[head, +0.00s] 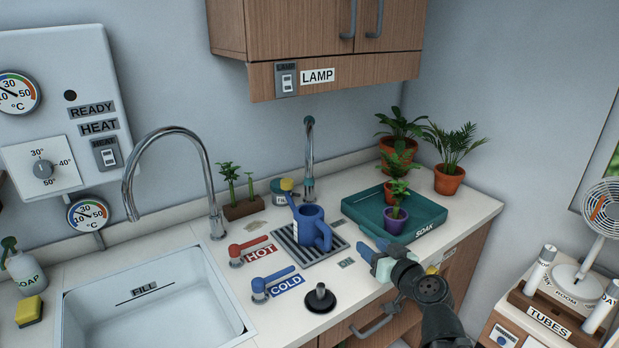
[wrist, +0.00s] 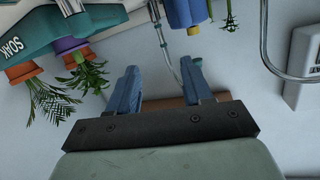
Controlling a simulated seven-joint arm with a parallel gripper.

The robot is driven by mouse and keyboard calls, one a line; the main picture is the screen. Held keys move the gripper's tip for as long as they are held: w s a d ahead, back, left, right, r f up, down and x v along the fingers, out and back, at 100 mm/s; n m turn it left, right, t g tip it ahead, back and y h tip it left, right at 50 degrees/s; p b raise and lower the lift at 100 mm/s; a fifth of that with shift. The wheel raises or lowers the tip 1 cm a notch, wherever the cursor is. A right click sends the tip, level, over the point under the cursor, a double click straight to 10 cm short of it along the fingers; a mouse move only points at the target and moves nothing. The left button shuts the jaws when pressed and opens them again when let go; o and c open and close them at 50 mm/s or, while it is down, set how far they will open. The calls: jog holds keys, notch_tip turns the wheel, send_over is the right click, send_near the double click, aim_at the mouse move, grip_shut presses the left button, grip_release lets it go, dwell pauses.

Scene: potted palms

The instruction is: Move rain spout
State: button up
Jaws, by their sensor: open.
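A slim grey upright spout (head: 309,165) stands at the back of the counter behind a drain grate. It carries no readable label, so I cannot be sure it is the rain spout. Its pipe shows in the wrist view (wrist: 162,45), running behind my right-hand finger, which hides part of its end. My gripper (head: 373,259) is open and empty, over the counter in front of the green tray and right of the grate, apart from the spout. The fingers show in the wrist view (wrist: 158,85).
A blue watering can (head: 311,228) stands on the grate (head: 284,243). The green SOAK tray (head: 428,228) holds small potted plants; larger potted palms (head: 449,180) stand behind. Red HOT (head: 236,252) and blue COLD (head: 259,288) taps and a black plunger-like knob (head: 320,299) are in front.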

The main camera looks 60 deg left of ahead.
jog(key=s+a+r+n+y, duration=0.1)
jog(key=s+a+r, duration=0.2)
jog(key=a+r, duration=0.35)
send_near(311, 177)
jog(key=shift+y, duration=0.4)
jog(key=a, duration=0.3)
jog(key=w+a, duration=0.1)
jog(key=a, duration=0.3)
jog(key=w+a+f, duration=0.1)
jog(key=a, duration=0.3)
jog(key=shift+d, duration=0.1)
grip_shut()
